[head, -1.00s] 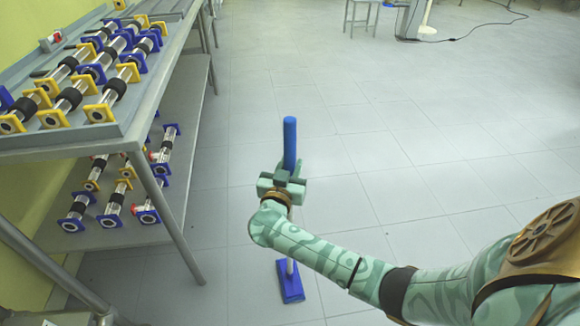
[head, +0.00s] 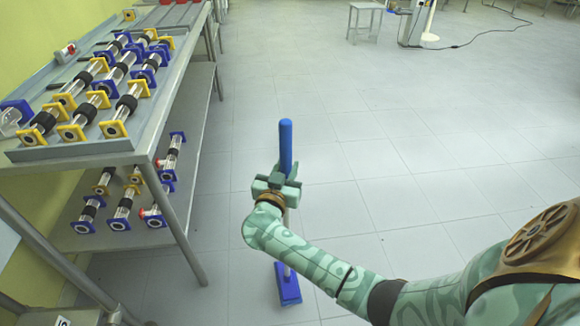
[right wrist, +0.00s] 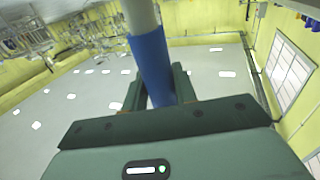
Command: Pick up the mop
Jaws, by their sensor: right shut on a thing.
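The mop stands nearly upright in the head view, with a blue grip (head: 286,146) at the top of its pale pole and a blue head (head: 287,285) at or near the floor. My right gripper (head: 279,178) is shut on the mop's handle, around the lower part of the blue grip. In the right wrist view the blue grip (right wrist: 152,62) passes between the fingers, with the pale pole (right wrist: 139,14) beyond it. The gripper hides part of the handle. My left gripper is not in view.
A metal rack (head: 145,155) at the left holds several glass reactors with blue and yellow end plates on two levels. A small stool (head: 364,20) and a white stand (head: 415,22) with a cable are at the back. The tiled floor (head: 400,130) at the centre and right is clear.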

